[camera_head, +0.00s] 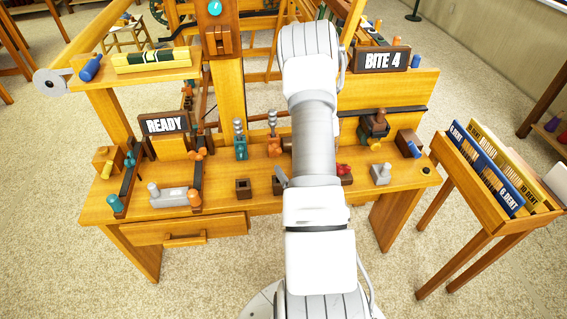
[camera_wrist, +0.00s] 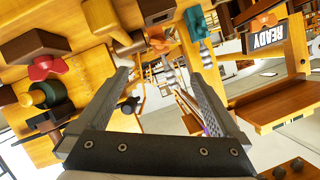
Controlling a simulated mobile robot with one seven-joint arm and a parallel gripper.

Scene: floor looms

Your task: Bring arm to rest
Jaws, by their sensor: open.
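My arm rises through the middle of the head view, in front of the wooden loom bench (camera_head: 265,200). Beyond the fingers are parts of the loom and, farther off, floor. The wrist picture is turned over, with the READY sign (camera_wrist: 267,37) upside down at the right.
The bench carries a READY sign (camera_head: 164,124), a BITE 4 sign (camera_head: 382,59), a grey clamp-like piece (camera_head: 172,195), teal (camera_head: 240,145) and orange (camera_head: 273,145) holders, and a red knob (camera_head: 345,170). A side stand (camera_head: 492,222) holds labelled reeds at right. Carpet in front is clear.

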